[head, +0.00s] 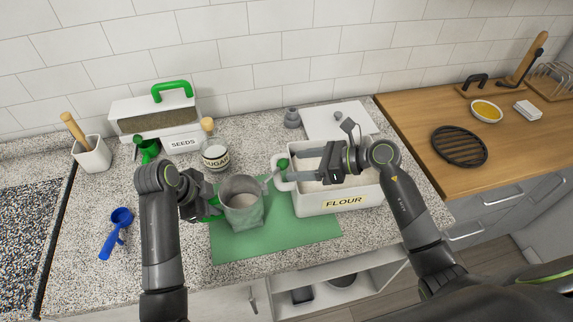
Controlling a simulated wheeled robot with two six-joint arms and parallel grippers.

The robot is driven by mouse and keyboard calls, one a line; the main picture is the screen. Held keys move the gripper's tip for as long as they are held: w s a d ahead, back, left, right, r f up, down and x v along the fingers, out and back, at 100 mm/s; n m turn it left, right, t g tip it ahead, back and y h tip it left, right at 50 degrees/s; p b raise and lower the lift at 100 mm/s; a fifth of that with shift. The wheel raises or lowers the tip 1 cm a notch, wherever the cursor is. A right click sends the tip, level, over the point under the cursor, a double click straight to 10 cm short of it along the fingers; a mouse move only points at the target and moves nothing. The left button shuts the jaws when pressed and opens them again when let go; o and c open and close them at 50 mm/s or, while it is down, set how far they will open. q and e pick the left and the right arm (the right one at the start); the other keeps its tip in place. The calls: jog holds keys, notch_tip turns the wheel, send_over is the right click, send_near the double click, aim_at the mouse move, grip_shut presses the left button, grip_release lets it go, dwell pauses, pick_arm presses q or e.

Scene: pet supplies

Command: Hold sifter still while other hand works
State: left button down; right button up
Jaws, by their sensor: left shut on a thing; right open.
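The sifter (243,203), a grey see-through cup with pale contents, stands on or just above the green mat (275,246). My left gripper (213,203) is beside its left side, shut on its green handle, which is mostly hidden by the jaws. A green knob (283,163) shows to the upper right of the cup, seemingly on the sifter's crank. My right gripper (299,165) is open above the flour bin, its fingers pointing left toward the knob. I cannot tell whether they touch it.
The white flour bin (343,201) stands close right of the sifter. Behind are a sugar jar (215,156), a seeds box (181,142) and a white board (335,119). A blue scoop (117,232) lies left. The mat's front is clear.

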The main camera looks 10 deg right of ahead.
aim_at(284, 167)
jog(key=shift+x, duration=2.25)
jog(key=shift+s+d, duration=0.1)
jog(key=c, duration=1.5)
jog(key=shift+o, duration=0.2)
